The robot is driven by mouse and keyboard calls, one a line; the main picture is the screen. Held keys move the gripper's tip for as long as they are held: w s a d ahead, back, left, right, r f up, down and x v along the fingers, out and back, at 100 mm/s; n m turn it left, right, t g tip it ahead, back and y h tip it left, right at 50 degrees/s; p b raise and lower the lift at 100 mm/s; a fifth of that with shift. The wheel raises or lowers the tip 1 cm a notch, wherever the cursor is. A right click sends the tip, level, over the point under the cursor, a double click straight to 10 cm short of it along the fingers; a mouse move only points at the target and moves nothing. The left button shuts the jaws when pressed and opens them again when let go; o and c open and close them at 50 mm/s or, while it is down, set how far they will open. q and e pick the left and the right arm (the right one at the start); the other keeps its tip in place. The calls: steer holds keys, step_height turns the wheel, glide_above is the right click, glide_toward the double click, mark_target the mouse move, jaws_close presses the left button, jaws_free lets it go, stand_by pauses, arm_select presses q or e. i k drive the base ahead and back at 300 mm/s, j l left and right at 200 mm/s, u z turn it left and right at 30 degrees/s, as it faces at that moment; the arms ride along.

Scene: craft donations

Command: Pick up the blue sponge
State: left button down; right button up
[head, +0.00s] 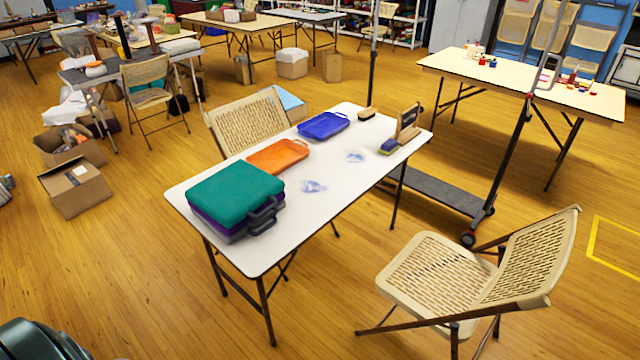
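A small sponge-like block (388,147), blue with a yellow-green edge, lies on the white folding table (335,205) near its far right end. It sits next to an upright wooden piece (408,120). A brush-like block (367,113) lies farther back near the table's far edge. Neither of my grippers shows in the head view.
On the table are a teal and purple case (235,195), an orange tray (278,156) and a blue tray (323,125). Bluish smudges mark its top. Folding chairs stand behind (250,122) and in front right (480,270). A wheeled stand (515,130) is at right.

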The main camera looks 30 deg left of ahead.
mark_target(388, 147)
steer(key=i+j+z, duration=0.25)
steer(key=i+z, duration=0.15)
steer(key=i+j+z, duration=0.35)
steer(key=j, duration=0.05)
